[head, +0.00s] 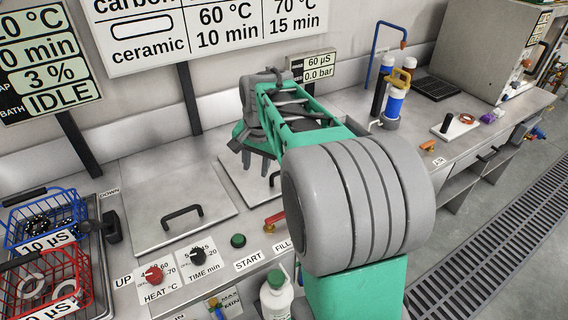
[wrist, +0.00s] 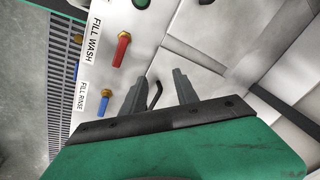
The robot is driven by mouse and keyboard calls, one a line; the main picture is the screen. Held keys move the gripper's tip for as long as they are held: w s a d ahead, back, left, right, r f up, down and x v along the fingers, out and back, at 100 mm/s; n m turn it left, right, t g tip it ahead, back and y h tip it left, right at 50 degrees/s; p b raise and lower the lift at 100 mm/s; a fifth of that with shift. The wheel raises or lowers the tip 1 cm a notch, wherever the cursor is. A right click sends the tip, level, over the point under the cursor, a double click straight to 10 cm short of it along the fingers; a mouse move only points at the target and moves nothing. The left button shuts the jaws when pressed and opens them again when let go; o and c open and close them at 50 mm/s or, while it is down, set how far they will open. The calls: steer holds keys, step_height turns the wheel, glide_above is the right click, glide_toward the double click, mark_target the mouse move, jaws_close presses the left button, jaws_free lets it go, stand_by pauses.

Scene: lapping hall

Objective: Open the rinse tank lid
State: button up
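Two flat metal lids lie shut in the bench top in the head view. The right lid (head: 236,184), which I take as the rinse tank lid, is partly hidden by my arm. Its dark handle (head: 274,179) shows just right of my fingers. My gripper (head: 254,162) points down over this lid, its fingers apart. In the wrist view my gripper (wrist: 160,80) is open, and a thin dark handle (wrist: 154,95) shows between the fingers, nearer the left one. I cannot tell whether they touch it or how high they are. The left lid (head: 150,205) has its own dark handle (head: 182,216).
The red FILL WASH lever (wrist: 121,50) and blue FILL RINSE lever (wrist: 104,104) sit along the front panel. Blue (head: 42,220) and red (head: 40,285) baskets stand at the left.

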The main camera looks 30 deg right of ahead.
steer(key=w+d+f+m, duration=0.3)
steer(key=d+m, duration=0.1)
steer(key=d, duration=0.4)
steer(key=w+d+f+m, duration=0.3)
steer(key=d+m, duration=0.1)
steer(key=d, duration=0.3)
steer(key=x, duration=0.7)
steer(key=shift+s+d+p, duration=0.15)
steer(key=shift+s+p, duration=0.1)
steer(key=shift+p, duration=0.05)
jaws_close()
